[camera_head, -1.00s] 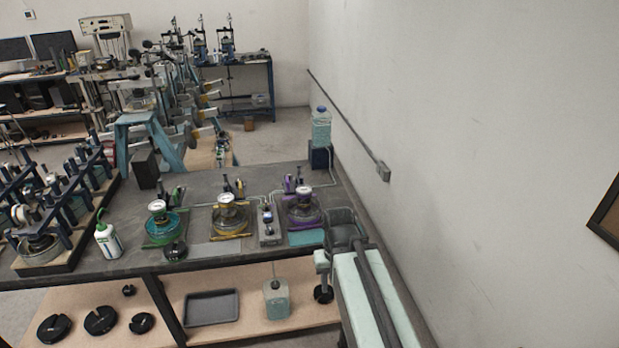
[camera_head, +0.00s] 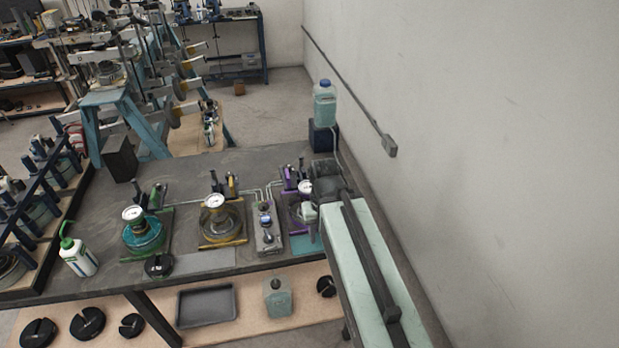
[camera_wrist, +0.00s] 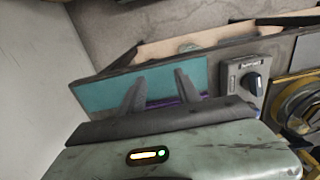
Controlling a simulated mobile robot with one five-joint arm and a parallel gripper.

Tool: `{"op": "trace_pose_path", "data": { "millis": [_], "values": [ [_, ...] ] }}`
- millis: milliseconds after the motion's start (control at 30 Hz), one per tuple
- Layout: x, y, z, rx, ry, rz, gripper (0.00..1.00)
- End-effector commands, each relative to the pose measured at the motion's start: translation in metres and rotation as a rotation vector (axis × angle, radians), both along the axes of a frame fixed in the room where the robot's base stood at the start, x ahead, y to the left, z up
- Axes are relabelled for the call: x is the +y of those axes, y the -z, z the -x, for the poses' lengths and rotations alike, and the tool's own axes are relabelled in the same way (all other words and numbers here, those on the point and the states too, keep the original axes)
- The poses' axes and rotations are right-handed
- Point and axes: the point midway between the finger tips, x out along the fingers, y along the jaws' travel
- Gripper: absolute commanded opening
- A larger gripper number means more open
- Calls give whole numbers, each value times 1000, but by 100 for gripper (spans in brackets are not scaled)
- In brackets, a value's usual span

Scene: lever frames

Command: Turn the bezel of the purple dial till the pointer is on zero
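The purple dial (camera_head: 305,187) has a small white face on a purple stand at the right end of the row, in the head view. My arm covers its right side, and its pointer is too small to read. My gripper (camera_head: 309,211) is close in front of it and above the bench; I cannot tell whether it touches. In the wrist view my gripper (camera_wrist: 161,88) has its two dark fingers spread with a gap between them and nothing held. A thin purple edge (camera_wrist: 163,101) shows behind the fingers; the dial face is hidden there.
A yellow dial (camera_head: 215,201) and a green dial (camera_head: 133,213) stand to the left. A grey control box (camera_head: 266,228) is just left of the purple stand; its black knob shows in the wrist view (camera_wrist: 252,83). The wall (camera_head: 500,150) is close on the right.

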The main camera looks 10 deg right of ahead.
Motion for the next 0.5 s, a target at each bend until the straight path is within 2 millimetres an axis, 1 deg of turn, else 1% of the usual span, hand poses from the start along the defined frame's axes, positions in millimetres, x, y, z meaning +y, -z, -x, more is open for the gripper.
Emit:
{"op": "trace_pose_path", "data": {
  "millis": [33,67,100,167,200,300,400,500],
  "values": [
    [0,-4,-2,0,-5,0,56],
    [0,-9,-6,0,-15,0,64],
    [0,-20,-14,0,-37,0,75],
    [7,-44,-32,0,-103,0,75],
    [8,-63,-48,0,-155,0,75],
    [8,-107,-88,0,-301,0,75],
    [8,-140,-121,0,-431,0,75],
    [8,-158,-142,0,-525,0,75]
  ]
}}
